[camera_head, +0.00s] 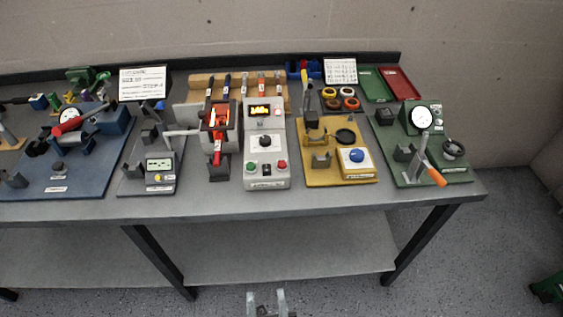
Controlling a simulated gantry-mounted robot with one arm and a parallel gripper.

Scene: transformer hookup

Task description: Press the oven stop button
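A grey control box (265,152) stands on the bench just right of the small oven (221,128), which glows orange inside. The box has a lit orange display (261,111) at the top and a dark knob (265,142) in the middle. At its front are a green button (251,168) on the left and a red button (281,166) on the right; their labels are too small to read. My gripper (266,295) is at the bottom edge of the view, in front of the bench and apart from the box. Its two fingers are spread with nothing between them.
A yellow fixture with a blue button (356,156) stands right of the box. A grey fixture (152,180) stands left of the oven. A green press with an orange handle (437,177) is at the right end. The bench's front strip (262,203) is clear.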

